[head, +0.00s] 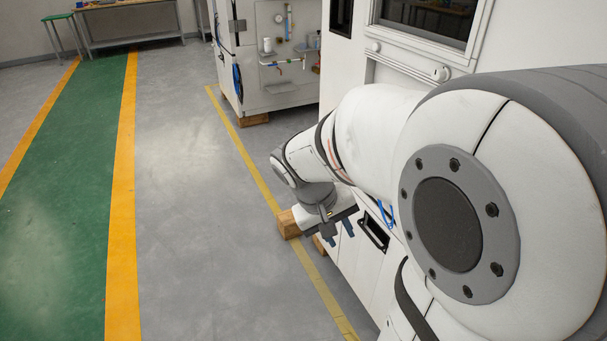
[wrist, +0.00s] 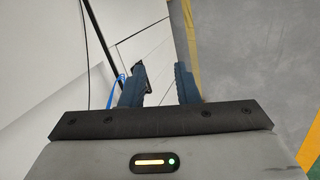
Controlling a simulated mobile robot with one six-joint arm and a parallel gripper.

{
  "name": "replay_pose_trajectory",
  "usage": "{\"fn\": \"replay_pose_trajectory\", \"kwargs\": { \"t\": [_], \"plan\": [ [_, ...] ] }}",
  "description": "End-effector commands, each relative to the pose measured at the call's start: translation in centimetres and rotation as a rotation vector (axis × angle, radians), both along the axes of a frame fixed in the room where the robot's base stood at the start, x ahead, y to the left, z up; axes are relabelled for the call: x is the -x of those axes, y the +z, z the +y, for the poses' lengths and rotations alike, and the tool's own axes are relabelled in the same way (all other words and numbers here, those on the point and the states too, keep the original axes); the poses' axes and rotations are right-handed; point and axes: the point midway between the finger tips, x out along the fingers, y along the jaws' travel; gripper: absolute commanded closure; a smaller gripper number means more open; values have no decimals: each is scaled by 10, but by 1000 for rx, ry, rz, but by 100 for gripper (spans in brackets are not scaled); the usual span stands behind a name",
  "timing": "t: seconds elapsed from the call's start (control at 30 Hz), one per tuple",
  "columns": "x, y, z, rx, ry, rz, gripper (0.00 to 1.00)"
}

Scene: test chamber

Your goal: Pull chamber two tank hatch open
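The white cabinet of a test chamber stands at the right in the head view. A white lower panel with a black pull handle (head: 374,233) looks like the tank hatch; it appears shut, flush with the cabinet front. Much of the cabinet is hidden by my arm. My gripper (head: 338,228) is just left of the handle in the picture, pointing down, with its two dark blue fingers apart. In the wrist view my gripper (wrist: 160,82) is open with nothing held between the fingers. A dark piece, perhaps the handle, shows beside the left finger; I cannot tell whether they touch.
A blue cable (head: 385,213) hangs by the panel. Wooden blocks (head: 288,223) lie under the cabinet. Another chamber (head: 272,60) stands at the back, with a workbench (head: 130,40) and green stool beyond. The grey floor and green lane (head: 60,230) are clear.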

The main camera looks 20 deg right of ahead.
Motion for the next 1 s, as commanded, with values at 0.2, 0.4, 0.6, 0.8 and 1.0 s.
{"fn": "replay_pose_trajectory", "kwargs": {
  "t": [0.2, 0.4, 0.6, 0.8, 1.0],
  "plan": [
    [-56, -98, -69, 312, -39, 116, 72],
    [-114, -181, -123, 592, -11, 140, 72],
    [-170, -267, -160, 817, 67, 94, 72],
    [-204, -321, -176, 933, 138, 29, 72],
    [-214, -335, -186, 963, 162, 4, 72]
  ]
}}
